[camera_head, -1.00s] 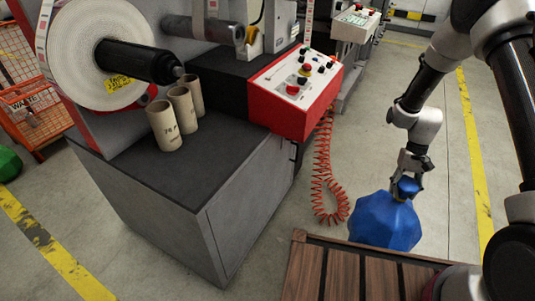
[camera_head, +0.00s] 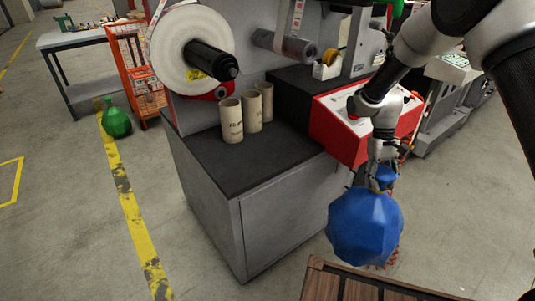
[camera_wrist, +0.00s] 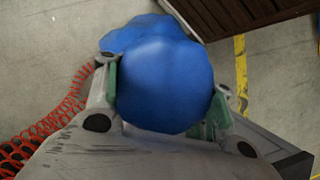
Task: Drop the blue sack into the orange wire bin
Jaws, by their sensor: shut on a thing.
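The blue sack (camera_head: 364,226) hangs from my gripper (camera_head: 382,180) in the head view, in front of the machine's red control box and above the floor. My gripper is shut on the sack's gathered top. In the wrist view the sack (camera_wrist: 160,80) fills the middle, between the two fingers of my gripper (camera_wrist: 162,95). The orange wire bin (camera_head: 138,85) stands on the floor at the upper left of the head view, behind the machine, which hides part of it. It is far from the sack.
A grey machine cabinet (camera_head: 270,225) with cardboard tubes (camera_head: 231,120) and a large label roll (camera_head: 190,45) stands between sack and bin. A green sack (camera_head: 116,121) lies near the bin. A red coiled cable (camera_wrist: 45,130) is near my gripper. Floor at left is open.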

